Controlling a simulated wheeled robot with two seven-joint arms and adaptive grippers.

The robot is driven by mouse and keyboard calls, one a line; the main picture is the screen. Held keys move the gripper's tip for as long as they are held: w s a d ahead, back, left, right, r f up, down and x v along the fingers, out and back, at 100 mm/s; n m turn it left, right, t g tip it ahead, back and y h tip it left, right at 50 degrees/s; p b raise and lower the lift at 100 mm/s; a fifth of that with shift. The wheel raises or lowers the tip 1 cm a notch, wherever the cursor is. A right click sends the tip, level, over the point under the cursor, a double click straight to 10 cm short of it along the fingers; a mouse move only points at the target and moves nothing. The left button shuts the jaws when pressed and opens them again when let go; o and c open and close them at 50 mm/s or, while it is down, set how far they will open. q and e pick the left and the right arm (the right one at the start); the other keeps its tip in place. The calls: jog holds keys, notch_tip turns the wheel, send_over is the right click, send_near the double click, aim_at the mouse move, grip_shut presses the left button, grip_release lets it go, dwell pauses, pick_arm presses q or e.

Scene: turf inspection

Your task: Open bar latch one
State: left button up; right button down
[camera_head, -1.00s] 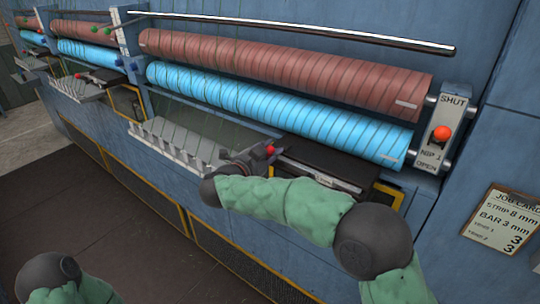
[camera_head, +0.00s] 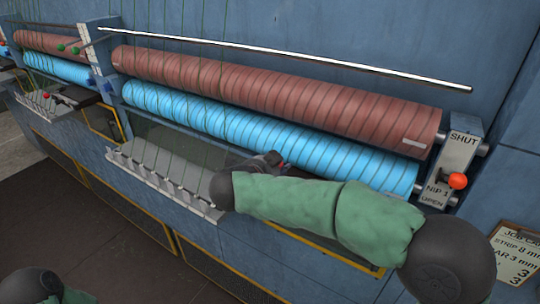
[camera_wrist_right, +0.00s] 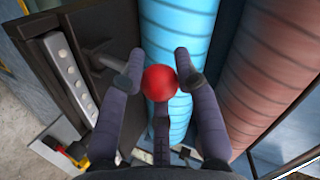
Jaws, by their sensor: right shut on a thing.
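A red ball knob (camera_wrist_right: 160,83) sits in the middle of the right wrist view, between the fingers of my right gripper (camera_wrist_right: 158,70). The gripper is shut on it. A grey lever (camera_wrist_right: 100,57) beside it leads to a dark housing (camera_wrist_right: 40,70) at left. In the head view my right gripper (camera_head: 270,160) is at the front of the blue roller (camera_head: 250,125), by the right end of the comb tray. My arm hides most of the knob and latch there. My left gripper is out of view.
A red-brown roller (camera_head: 270,90) lies above the blue one, with a white bar (camera_head: 290,58) over it. At right stand the nip panel with its orange knob (camera_head: 457,181) and a job card (camera_head: 515,255). A grey comb tray (camera_head: 160,178) projects in front.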

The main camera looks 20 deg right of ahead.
jog(key=shift+d+r+y+p, duration=0.1)
jog(key=shift+d+y+p, duration=0.2)
jog(key=shift+y+p, duration=0.1)
jog(key=shift+w+a+g, duration=0.1)
jog(key=shift+a+g, duration=0.05)
jog(key=shift+g, duration=0.25)
jog(key=c, duration=1.1)
grip_release()
jog(key=shift+f, duration=0.2)
jog(key=shift+o, duration=1)
jog(key=shift+s, duration=0.25)
